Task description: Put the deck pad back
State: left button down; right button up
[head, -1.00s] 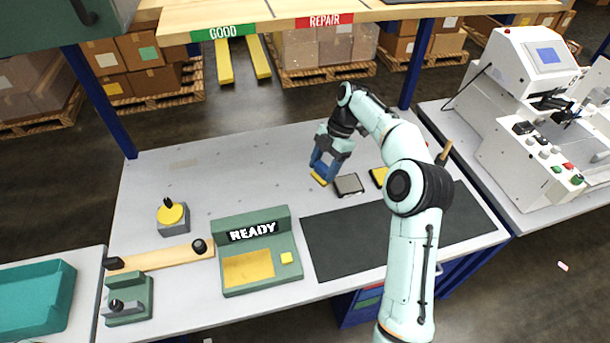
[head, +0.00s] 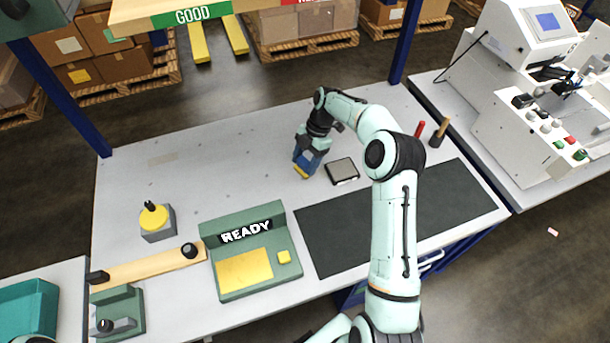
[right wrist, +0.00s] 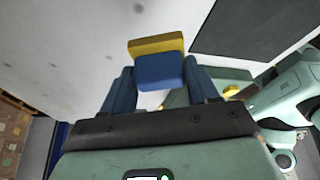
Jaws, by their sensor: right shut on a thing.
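My right gripper (head: 302,168) is shut on a small block with a blue upper part and a yellow lower part (right wrist: 158,60). The block sits between the two blue fingers in the right wrist view. In the head view, it is low over the grey table top or on it; I cannot tell which. A flat grey pad with a dark edge (head: 342,170) lies on the table just right of the gripper, apart from it. I cannot tell which of these is the deck pad. My left gripper is not in view.
A black mat (head: 330,235) lies right of a green READY console (head: 250,250). A yellow-topped knob (head: 157,222) and a wooden bar (head: 150,266) are at left. A red peg (head: 419,130) and a wooden-handled tool (head: 438,132) stand at right. Open table lies behind the console.

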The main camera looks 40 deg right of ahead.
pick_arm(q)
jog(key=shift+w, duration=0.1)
pick_arm(e)
jog(key=shift+w+f, duration=0.1)
jog(key=shift+f, duration=3.45)
jog(key=shift+f, duration=0.1)
jog(key=o, duration=1)
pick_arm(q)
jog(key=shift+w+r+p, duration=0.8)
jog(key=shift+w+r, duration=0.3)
pick_arm(e)
jog(key=v, duration=1.2)
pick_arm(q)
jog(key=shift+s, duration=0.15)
